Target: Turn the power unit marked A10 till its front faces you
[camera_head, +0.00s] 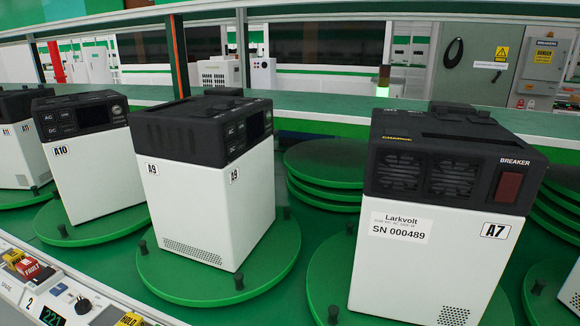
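The power unit marked A10 (98,180) stands upright at the left, white below with a black top. Its black panel with AC and other buttons, a dark display and a round knob (116,109) shows toward me, above the A10 label (60,151). Mostly this one side of the unit is visible. It stands on a round green turntable (70,236) with a small dark peg at the rim. Part of its right side is close behind unit A9 in the picture. Neither of my grippers is in view.
Unit A9 (205,205) stands corner-on right of A10. Unit A7 (425,260) shows fans and a red breaker switch. Unit A11 (18,160) is cut off at the left. A control strip (60,295) with a FAULT button runs along the near left. Empty green discs (325,165) are stacked behind.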

